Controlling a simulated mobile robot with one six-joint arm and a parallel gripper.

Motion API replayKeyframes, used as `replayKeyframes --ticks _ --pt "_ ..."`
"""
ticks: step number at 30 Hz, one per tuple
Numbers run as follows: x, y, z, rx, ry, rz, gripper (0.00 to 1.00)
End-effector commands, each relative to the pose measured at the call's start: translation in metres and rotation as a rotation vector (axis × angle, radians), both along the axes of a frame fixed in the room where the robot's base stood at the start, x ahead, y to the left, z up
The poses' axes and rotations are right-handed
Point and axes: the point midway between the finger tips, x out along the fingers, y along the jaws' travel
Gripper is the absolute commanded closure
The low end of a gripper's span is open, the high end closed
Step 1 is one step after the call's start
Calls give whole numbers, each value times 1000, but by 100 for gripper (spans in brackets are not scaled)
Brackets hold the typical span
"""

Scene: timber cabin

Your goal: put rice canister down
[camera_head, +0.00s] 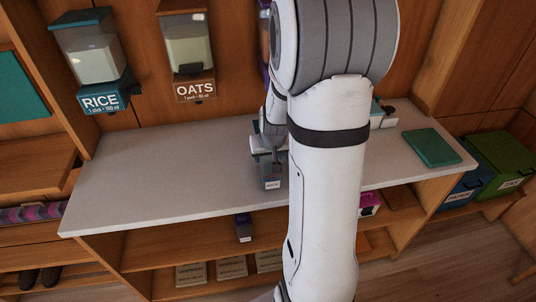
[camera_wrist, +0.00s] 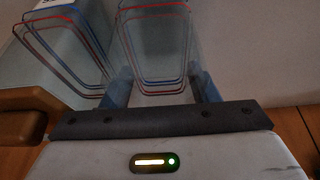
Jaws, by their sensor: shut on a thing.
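The rice canister (camera_head: 271,182) is a small greyish see-through box with a white label too small to read for certain. It is at the middle of the pale counter (camera_head: 150,180), partly hidden by my arm and gripper (camera_head: 268,158). I cannot tell whether its base touches the counter. In the wrist view my gripper (camera_wrist: 163,92) is shut on the clear canister (camera_wrist: 160,48), with a finger on each side. Red and blue lines run around the canister. It looks empty, but its inside is unclear.
A similar clear container (camera_wrist: 62,50) is left of the canister in the wrist view. Rice (camera_head: 100,101) and oats (camera_head: 195,90) dispensers hang on the wall. A green book-like item (camera_head: 432,147) lies at the counter's right. The counter's left side is clear. Bins (camera_head: 500,160) stand right.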

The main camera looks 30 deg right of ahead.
Motion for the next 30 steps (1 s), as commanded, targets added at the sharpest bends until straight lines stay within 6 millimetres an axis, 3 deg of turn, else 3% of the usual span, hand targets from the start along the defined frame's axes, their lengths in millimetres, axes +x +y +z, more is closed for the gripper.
replayKeyframes --ticks 8,9,17,25,30 --pt "0 0 -3 -1 -2 1 73" --pt "0 0 -3 -1 -1 1 45" --pt "0 1 -2 0 -1 1 24" --pt "0 1 0 0 -1 2 24" --pt "-3 2 13 -1 -6 1 24"
